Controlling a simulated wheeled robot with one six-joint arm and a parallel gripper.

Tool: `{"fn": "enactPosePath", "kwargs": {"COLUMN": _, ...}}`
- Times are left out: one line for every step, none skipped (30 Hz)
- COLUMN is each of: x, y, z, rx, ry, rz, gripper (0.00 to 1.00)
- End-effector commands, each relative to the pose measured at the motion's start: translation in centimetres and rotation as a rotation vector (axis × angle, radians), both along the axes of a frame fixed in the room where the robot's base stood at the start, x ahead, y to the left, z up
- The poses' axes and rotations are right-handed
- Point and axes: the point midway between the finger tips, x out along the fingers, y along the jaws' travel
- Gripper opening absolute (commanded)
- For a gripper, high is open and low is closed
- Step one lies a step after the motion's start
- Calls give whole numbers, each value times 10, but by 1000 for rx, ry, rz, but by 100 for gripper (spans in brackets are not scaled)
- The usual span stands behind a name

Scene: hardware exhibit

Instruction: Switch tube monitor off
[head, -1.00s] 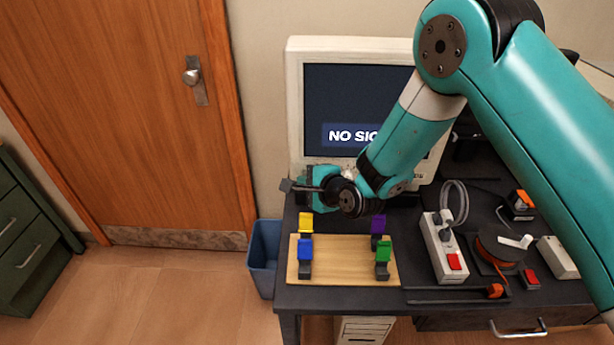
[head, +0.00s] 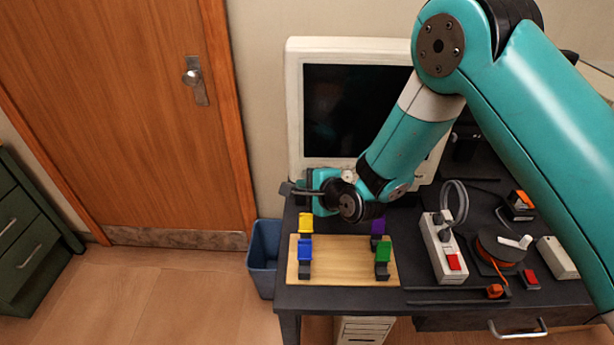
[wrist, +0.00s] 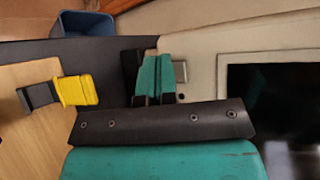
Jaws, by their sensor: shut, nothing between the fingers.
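The tube monitor (head: 293,110) is a cream box at the back of the desk. Its screen (head: 335,110) is dark, with no text. My gripper (head: 321,176) is at the lower left front of the monitor, its fingers pointing toward the front panel. In the wrist view the teal fingers (wrist: 154,76) are together and empty. They are beside a small grey button (wrist: 180,72) on the monitor's cream bezel (wrist: 203,70). I cannot tell whether they touch it. My arm hides the monitor's right side in the head view.
A wooden board (head: 342,262) with yellow, blue, purple and green clips lies just in front of my gripper. A power strip (head: 440,250), a cable reel (head: 499,250) and small boxes fill the desk's right. A blue bin (head: 263,262) stands left of the desk.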

Motion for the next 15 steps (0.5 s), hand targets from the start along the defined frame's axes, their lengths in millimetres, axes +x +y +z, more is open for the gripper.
{"fn": "enactPosePath", "kwargs": {"x": 0, "y": 0, "z": 0, "rx": 0, "ry": 0, "rz": 0, "gripper": 0}}
{"fn": "enactPosePath", "kwargs": {"x": -1, "y": 0, "z": 0, "rx": 0, "ry": 0, "rz": 0, "gripper": 0}}
{"fn": "enactPosePath", "kwargs": {"x": -3, "y": 0, "z": 0, "rx": 0, "ry": 1, "rz": 0, "gripper": 0}}
{"fn": "enactPosePath", "kwargs": {"x": -5, "y": 0, "z": 0, "rx": 0, "ry": 2, "rz": 1, "gripper": 0}}
{"fn": "enactPosePath", "kwargs": {"x": -7, "y": 1, "z": 1, "rx": 0, "ry": 2, "rz": 1, "gripper": 0}}
{"fn": "enactPosePath", "kwargs": {"x": -12, "y": 1, "z": 1, "rx": 0, "ry": 2, "rz": 1, "gripper": 0}}
{"fn": "enactPosePath", "kwargs": {"x": -15, "y": 1, "z": 1, "rx": 0, "ry": 3, "rz": 1, "gripper": 0}}
{"fn": "enactPosePath", "kwargs": {"x": -18, "y": 1, "z": 1, "rx": 0, "ry": 2, "rz": 1, "gripper": 0}}
{"fn": "enactPosePath", "kwargs": {"x": -22, "y": 1, "z": 1, "rx": 0, "ry": 2, "rz": 1, "gripper": 0}}
{"fn": "enactPosePath", "kwargs": {"x": -26, "y": 1, "z": 1, "rx": -1, "ry": 2, "rz": 2, "gripper": 0}}
{"fn": "enactPosePath", "kwargs": {"x": -29, "y": 1, "z": 1, "rx": -1, "ry": 1, "rz": 2, "gripper": 0}}
{"fn": "enactPosePath", "kwargs": {"x": -33, "y": 1, "z": 1, "rx": -2, "ry": 2, "rz": 1, "gripper": 0}}
{"fn": "enactPosePath", "kwargs": {"x": -36, "y": 1, "z": 1, "rx": -2, "ry": 2, "rz": 1, "gripper": 0}}
{"fn": "enactPosePath", "kwargs": {"x": -39, "y": 1, "z": 2, "rx": -2, "ry": 1, "rz": 1, "gripper": 0}}
{"fn": "enactPosePath", "kwargs": {"x": -44, "y": 2, "z": 2, "rx": -1, "ry": 2, "rz": 2, "gripper": 0}}
